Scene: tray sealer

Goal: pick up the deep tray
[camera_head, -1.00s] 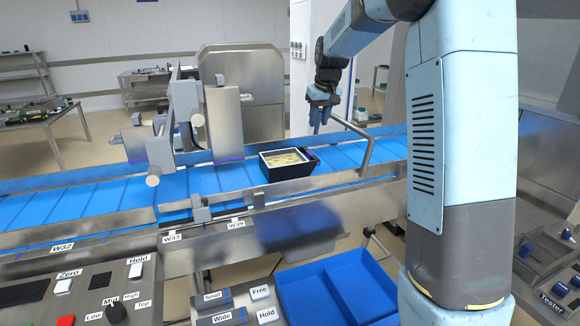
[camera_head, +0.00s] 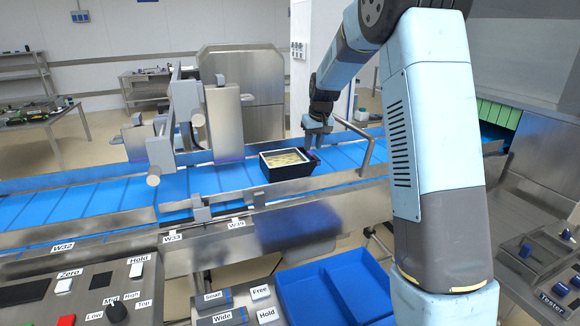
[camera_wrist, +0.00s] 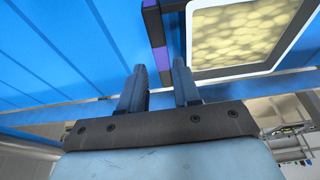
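The deep tray (camera_head: 290,172) is black with a pale rim and yellowish contents. It sits on the blue conveyor belt, right of the machine head. My gripper (camera_head: 314,143) is above and just behind the tray's right end in the head view. Whether a finger touches the tray cannot be told.
The blue conveyor (camera_head: 90,205) runs across the view between metal rails. A metal sealer head (camera_head: 222,122) stands left of the tray. A bent metal bar (camera_head: 368,150) rises right of my gripper. An empty blue bin (camera_head: 340,285) and control panels are in front.

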